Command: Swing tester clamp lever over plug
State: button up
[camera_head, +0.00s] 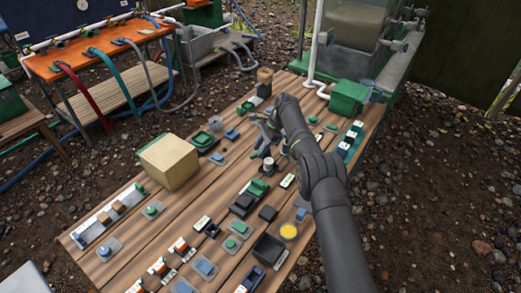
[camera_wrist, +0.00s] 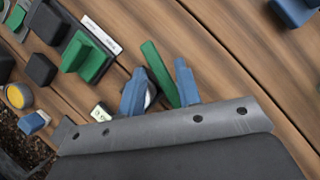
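My gripper (camera_wrist: 162,88) has two blue fingers standing apart in the wrist view, with a wide gap between them. A narrow green bar (camera_wrist: 157,70), which looks like the lever, shows in this gap and runs down beside the right finger. I cannot tell if they touch. In the head view my gripper (camera_head: 268,130) is low over the middle of the wooden table. A small grey and blue fixture (camera_head: 268,164) stands just below it there. The plug cannot be made out clearly; the grey gripper bracket hides the area below the fingers in the wrist view.
A green block on a dark base (camera_wrist: 88,56) and dark blocks (camera_wrist: 41,69) lie left of my fingers. The plank table (camera_head: 130,245) holds many small fixtures, and a cardboard-coloured box (camera_head: 168,162) stands at left. A green box (camera_head: 348,97) stands at the far right.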

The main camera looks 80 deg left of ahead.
jog(key=shift+r, duration=3.15)
notch_tip(320, 180, down, 7)
jog(key=shift+f, duration=0.1)
jog(key=shift+a+m, duration=0.15)
jog(key=shift+m, duration=0.25)
jog(key=shift+y, duration=0.3)
